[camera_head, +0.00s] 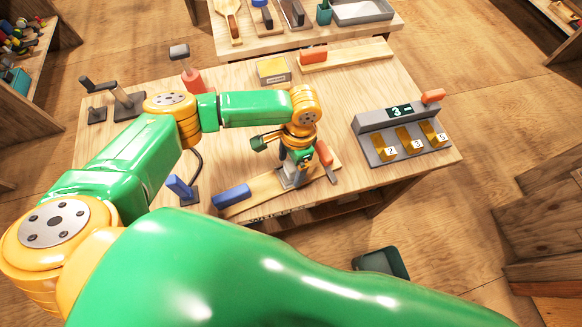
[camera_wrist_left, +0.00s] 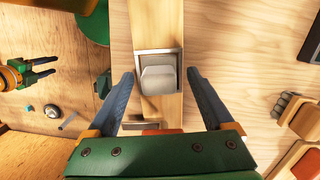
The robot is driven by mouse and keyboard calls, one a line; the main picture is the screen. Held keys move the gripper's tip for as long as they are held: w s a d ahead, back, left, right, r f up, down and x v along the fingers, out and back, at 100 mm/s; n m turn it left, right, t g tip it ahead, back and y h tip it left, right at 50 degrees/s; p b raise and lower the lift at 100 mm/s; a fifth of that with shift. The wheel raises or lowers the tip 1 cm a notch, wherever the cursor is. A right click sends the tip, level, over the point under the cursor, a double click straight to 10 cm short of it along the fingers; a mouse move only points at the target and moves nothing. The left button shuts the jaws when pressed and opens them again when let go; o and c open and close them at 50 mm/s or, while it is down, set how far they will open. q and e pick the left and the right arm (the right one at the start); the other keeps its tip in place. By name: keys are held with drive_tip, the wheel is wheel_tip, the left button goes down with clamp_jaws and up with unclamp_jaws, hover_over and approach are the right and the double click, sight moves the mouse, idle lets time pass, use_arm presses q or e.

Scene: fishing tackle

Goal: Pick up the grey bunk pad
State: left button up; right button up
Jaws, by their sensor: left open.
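The grey bunk pad (camera_wrist_left: 158,79) is a small rounded block in a square metal-edged seat on a light wooden plank (camera_wrist_left: 158,22). My left gripper (camera_wrist_left: 160,75) is open above it, one finger on each side of the plank. Neither finger is seen touching the pad.
A blue block (camera_head: 231,196) and an orange block (camera_head: 323,152) sit on the plank. A grey numbered rack (camera_head: 402,132) stands right. A blue-tipped stand (camera_head: 182,189) is left of the plank; a yellow box (camera_head: 273,70) is behind. Table between plank and rack looks clear.

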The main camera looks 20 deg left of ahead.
use_arm(q)
drive_tip(key=shift+w, duration=0.15)
drive_tip(key=shift+c, duration=0.9)
drive_tip(key=shift+s+r, duration=0.1)
drive_tip(key=shift+s, duration=0.25)
drive_tip(key=c, duration=1.1)
clamp_jaws()
drive_tip(key=shift+w, duration=0.15)
use_arm(e)
drive_tip(key=shift+w, duration=0.25)
